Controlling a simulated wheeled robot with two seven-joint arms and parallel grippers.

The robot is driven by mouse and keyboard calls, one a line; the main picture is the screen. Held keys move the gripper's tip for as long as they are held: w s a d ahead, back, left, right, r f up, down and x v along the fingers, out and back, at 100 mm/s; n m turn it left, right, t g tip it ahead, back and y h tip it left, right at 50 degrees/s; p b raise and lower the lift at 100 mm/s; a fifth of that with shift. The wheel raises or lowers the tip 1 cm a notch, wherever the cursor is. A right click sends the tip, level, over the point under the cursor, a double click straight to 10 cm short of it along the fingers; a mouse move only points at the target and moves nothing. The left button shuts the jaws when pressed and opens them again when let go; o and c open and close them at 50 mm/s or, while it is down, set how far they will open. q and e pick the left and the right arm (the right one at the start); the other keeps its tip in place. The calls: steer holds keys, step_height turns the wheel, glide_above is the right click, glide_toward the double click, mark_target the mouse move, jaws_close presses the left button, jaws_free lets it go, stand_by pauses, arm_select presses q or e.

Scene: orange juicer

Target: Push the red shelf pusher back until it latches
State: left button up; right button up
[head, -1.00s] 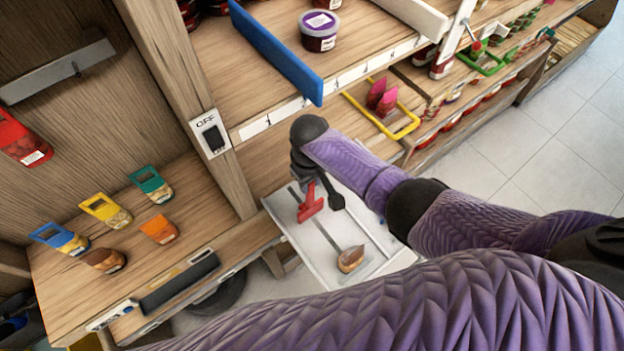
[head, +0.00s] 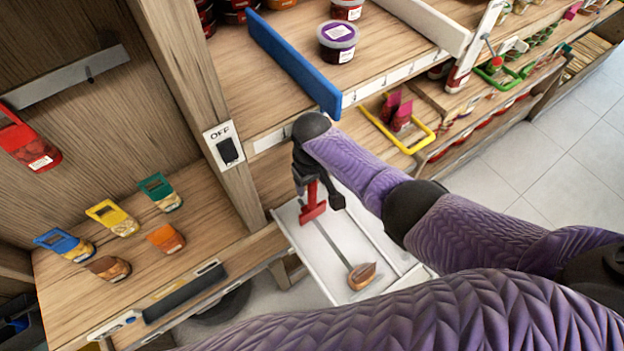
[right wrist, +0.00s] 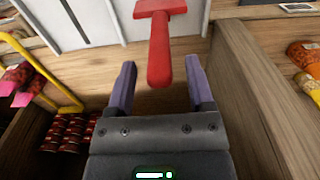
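The red shelf pusher (head: 313,209) sits in the slot of a white shelf tray (head: 301,243). Its handle stands up from the tray at the back end of the visible slot. In the right wrist view, the red pusher (right wrist: 158,48) shows between the two spread purple fingers, with a gap on each side. Whether the pusher is latched cannot be seen. My left gripper is in neither view.
A brown item (head: 362,275) sits at the front of the tray. A blue divider (head: 295,65) and wooden shelf stand above the gripper. A yellow frame (head: 420,143) lies right of the arm. A wooden post with an OFF switch (head: 226,148) stands left. Packets lie on the left shelf.

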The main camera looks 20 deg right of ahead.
step_height(320, 180, up, 9)
steer(key=p, duration=0.3)
steer(key=shift+r+p, duration=0.3)
steer(key=shift+r, duration=0.2)
steer(key=shift+s, duration=0.15)
